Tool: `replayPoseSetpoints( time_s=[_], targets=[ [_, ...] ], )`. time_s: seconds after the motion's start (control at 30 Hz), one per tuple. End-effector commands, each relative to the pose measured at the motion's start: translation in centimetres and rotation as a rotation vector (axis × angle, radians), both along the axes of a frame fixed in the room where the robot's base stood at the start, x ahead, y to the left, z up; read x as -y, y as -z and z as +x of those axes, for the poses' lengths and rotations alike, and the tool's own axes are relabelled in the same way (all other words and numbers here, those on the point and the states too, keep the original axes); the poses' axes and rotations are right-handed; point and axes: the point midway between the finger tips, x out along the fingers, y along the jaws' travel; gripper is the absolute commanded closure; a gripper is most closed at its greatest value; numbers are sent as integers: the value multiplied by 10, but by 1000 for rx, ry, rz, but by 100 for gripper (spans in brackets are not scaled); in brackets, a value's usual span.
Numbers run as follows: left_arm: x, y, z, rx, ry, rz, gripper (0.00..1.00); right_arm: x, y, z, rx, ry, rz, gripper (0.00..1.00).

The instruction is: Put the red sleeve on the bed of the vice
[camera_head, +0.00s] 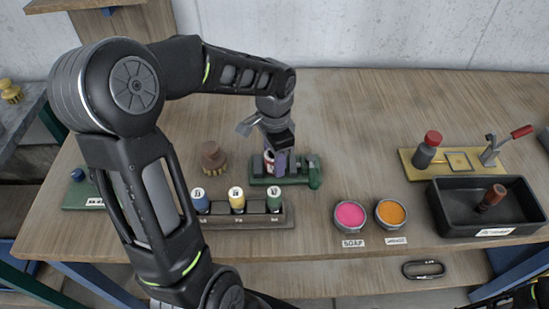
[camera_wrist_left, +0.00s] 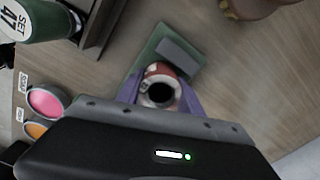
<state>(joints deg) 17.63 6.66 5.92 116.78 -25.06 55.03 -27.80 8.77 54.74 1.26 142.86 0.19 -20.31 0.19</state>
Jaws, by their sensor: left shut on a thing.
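The red sleeve (camera_head: 268,157), red with a pale band and a dark bore, stands upright in my left gripper (camera_head: 274,166). It also shows in the left wrist view (camera_wrist_left: 161,72) between the two purple fingers, which are shut on it. The green vice (camera_head: 314,172) is on the table, directly under and around the gripper. In the left wrist view the vice's green body (camera_wrist_left: 148,52) and a grey block show just beyond the sleeve. The gripper hides part of the vice, and I cannot tell whether the sleeve touches the bed. My right gripper is not in view.
A rack (camera_head: 270,219) with blue, yellow and green-bodied bottles stands in front of the vice. A brown-handled brush (camera_head: 212,156) is to its left. Pink (camera_head: 350,214) and orange (camera_head: 390,213) pots and a black tray (camera_head: 455,221) are to the right. The table behind the vice is clear.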

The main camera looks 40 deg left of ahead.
Motion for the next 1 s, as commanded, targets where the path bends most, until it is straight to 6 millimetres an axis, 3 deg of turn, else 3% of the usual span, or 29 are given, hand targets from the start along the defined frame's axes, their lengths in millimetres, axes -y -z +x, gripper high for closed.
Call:
replayPoseSetpoints(
  time_s=[0.07,0.1,0.33,0.77,1.0],
  targets=[
    [0,3,0,1,0,0,100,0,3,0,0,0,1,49],
    [0,3,0,0,0,0,55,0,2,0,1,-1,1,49],
    [0,3,0,0,0,0,36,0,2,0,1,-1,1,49],
    [0,-6,1,3,-1,1,35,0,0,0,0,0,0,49],
    [0,-44,2,7,0,2,35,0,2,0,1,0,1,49]
  ],
)
